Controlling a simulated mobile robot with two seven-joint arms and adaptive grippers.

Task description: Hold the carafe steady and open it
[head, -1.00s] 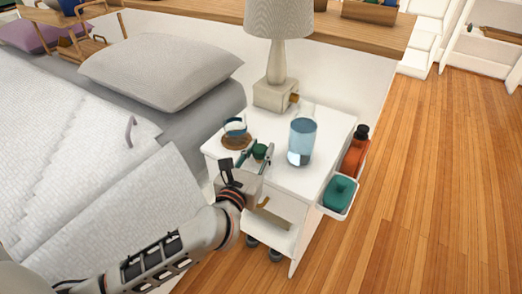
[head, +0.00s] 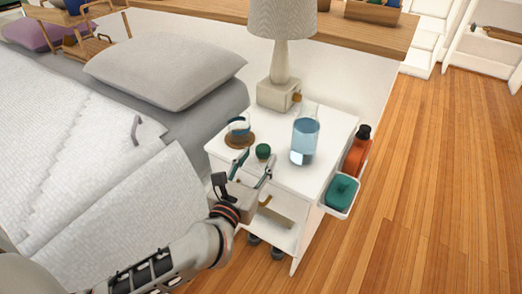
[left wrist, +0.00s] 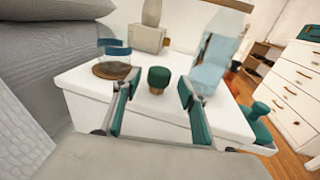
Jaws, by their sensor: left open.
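The glass carafe (head: 304,140) stands upright at the right of the white nightstand, holding blue-tinted liquid. Its neck shows clear, with no stopper in it. A green stopper with a cork-coloured lower part (head: 263,151) stands on the nightstand, left of the carafe. My left gripper (head: 254,168) is open and empty at the nightstand's front edge. The stopper (left wrist: 158,78) shows beyond and between its fingers, apart from them. My right gripper is out of view.
A blue-banded glass vessel (head: 238,127) sits on a round brown coaster (head: 240,142) at the left. A lamp (head: 280,66) stands behind. A side bin (head: 338,207) holds a teal item and an orange bottle (head: 357,153). The bed (head: 60,170) is left.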

